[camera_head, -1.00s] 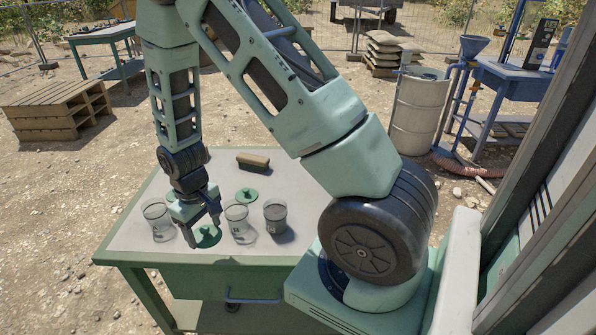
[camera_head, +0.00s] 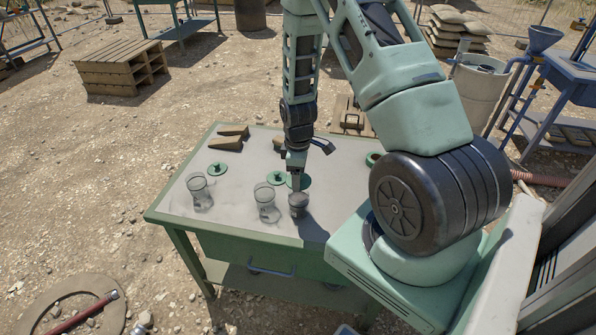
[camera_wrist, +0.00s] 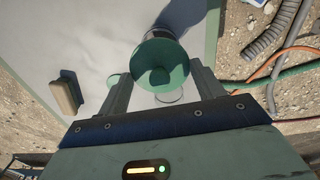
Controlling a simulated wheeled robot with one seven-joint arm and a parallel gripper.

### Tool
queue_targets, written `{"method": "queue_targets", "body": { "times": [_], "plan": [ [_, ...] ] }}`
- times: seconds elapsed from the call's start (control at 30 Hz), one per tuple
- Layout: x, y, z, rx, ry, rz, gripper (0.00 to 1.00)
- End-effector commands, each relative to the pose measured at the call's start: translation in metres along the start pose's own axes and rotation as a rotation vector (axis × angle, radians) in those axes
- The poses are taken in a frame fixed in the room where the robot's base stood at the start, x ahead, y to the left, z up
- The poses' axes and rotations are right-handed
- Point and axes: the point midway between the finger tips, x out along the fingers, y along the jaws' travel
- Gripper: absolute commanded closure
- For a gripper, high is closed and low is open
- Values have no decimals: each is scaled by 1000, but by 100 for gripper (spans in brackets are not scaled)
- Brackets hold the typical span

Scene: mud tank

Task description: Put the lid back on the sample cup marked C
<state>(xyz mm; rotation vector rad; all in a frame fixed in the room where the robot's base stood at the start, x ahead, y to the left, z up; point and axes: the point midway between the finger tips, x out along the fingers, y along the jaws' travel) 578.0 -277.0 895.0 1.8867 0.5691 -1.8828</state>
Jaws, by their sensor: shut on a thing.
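A green round lid with a centre knob (camera_wrist: 160,66) sits between the fingers of my gripper (camera_wrist: 165,72) in the wrist view; they are shut on it. In the head view my gripper (camera_head: 297,187) points down at the rightmost cup (camera_head: 298,205), which looks grey. A cup edge (camera_wrist: 160,32) shows past the held lid; whether the lid touches it I cannot tell. A clear cup (camera_head: 266,203) stands just left, and another clear cup (camera_head: 200,190) farther left. No letters are readable now. A green lid (camera_head: 217,169) lies on the table behind the leftmost cup.
The cups stand on a pale-topped green table (camera_head: 235,226). Brown blocks (camera_head: 230,141) lie at its back edge; one brown block also shows in the wrist view (camera_wrist: 66,92). A small green round thing (camera_head: 373,158) is at the right, near my arm. The table's front left is clear.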

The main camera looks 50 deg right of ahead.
Motion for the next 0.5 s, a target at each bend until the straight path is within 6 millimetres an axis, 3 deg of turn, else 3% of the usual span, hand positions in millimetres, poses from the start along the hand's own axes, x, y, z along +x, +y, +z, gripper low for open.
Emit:
{"method": "queue_targets", "body": {
  "times": [0.5],
  "plan": [
    [48,0,0,1,-1,-1,54]
  ]
}}
